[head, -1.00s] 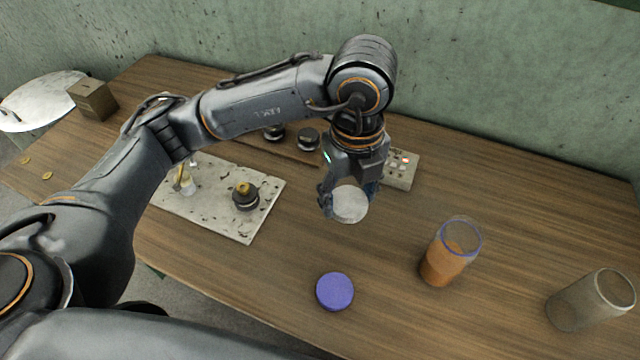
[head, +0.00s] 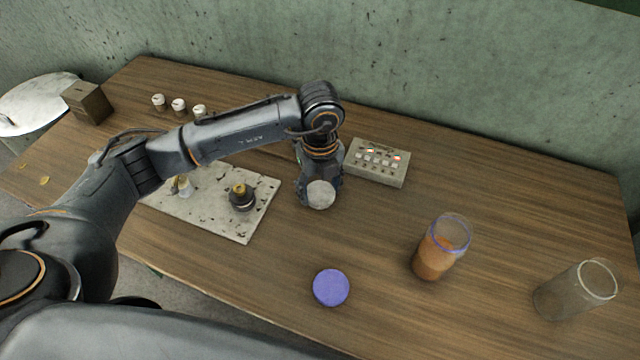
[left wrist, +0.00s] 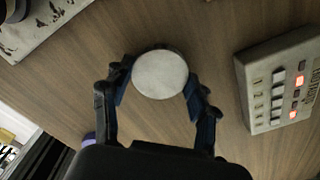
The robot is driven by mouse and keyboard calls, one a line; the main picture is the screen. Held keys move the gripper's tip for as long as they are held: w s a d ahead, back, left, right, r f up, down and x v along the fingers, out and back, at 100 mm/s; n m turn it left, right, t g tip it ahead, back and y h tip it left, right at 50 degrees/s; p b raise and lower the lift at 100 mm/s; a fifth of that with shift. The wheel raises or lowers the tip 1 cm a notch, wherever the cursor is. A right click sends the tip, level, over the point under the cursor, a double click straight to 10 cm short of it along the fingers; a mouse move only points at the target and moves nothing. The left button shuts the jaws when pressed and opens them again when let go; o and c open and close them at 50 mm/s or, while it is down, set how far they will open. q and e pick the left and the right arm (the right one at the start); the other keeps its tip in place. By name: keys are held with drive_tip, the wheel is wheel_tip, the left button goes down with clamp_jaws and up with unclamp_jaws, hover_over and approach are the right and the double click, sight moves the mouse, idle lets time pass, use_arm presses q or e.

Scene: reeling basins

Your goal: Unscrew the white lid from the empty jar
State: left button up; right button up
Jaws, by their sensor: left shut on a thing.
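The white lid (head: 321,194) is a pale round disc between the fingers of my left gripper (head: 320,188). The left wrist view shows the same lid (left wrist: 160,75) with my left gripper's fingers (left wrist: 160,92) shut on its sides. How far it is above the table, I cannot tell. The empty jar (head: 572,292) is clear, stands at the right of the table, and has an open top with no lid on it. My left gripper is far to the left of that jar. My right gripper is not in view.
A jar with orange contents (head: 436,257) stands open left of the empty jar. A purple lid (head: 331,288) lies near the front edge. A grey button box (head: 377,162) is close right of my gripper; a speckled board (head: 230,222) is left. The right back table is clear.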

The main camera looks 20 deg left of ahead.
use_arm(q)
drive_tip(key=shift+f, duration=0.15)
drive_tip(key=o, duration=1.3)
